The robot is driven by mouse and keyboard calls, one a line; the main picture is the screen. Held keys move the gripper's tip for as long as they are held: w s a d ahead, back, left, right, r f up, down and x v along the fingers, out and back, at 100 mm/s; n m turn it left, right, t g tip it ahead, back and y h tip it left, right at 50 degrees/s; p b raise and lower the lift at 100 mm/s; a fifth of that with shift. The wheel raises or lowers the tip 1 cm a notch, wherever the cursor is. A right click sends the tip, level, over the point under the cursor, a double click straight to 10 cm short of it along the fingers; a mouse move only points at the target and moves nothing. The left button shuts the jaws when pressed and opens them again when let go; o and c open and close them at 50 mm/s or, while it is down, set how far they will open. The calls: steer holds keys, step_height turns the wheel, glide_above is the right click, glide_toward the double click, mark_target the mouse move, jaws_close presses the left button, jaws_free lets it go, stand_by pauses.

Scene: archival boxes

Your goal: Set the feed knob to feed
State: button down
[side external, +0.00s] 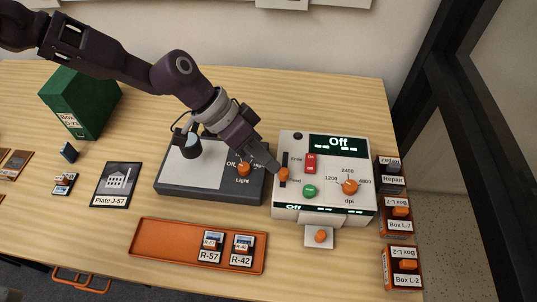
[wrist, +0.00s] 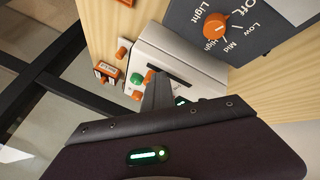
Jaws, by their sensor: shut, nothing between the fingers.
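The feed knob (side external: 284,174) is a small orange slider knob in a dark upright slot on the left of the white scanner (side external: 331,207). It is at the slot's lower part, beside a partly hidden label that seems to end in "eed"; the upper label is too small to read surely. My gripper (side external: 276,166) is shut and empty, its fingertips close beside the knob on the upper left. I cannot tell whether they touch. In the wrist view the shut fingers (wrist: 156,84) reach the knob (wrist: 149,75), with the slot (wrist: 170,66) running beyond it.
The scanner carries a green button (side external: 310,190), a red switch (side external: 311,163), an orange dpi dial (side external: 349,187) and a display reading "Off" (side external: 338,143). A grey light box (side external: 172,182) stands close on the left. Several small labelled boxes (side external: 401,216) line the right. An orange tray (side external: 160,245) lies in front.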

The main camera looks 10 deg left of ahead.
steer(key=w+a+r, duration=0.3)
steer(key=a+r, duration=0.5)
steer(key=shift+w+a, duration=0.2)
steer(key=shift+a, duration=0.2)
steer(key=s+a+r+n+t+y, duration=0.25)
steer(key=s+a+r, duration=0.4)
steer(key=a, duration=0.35)
steer(key=s+a+r+n+t+y, duration=0.2)
steer(key=s+a+r+y, duration=0.1)
steer(key=s+a+r, duration=0.5)
steer(key=s+a+n+t+y, duration=0.2)
steer(key=s+a+n, duration=0.3)
steer(key=s+a, duration=0.5)
steer(key=shift+s+n, duration=0.35)
steer(key=shift+s, duration=0.45)
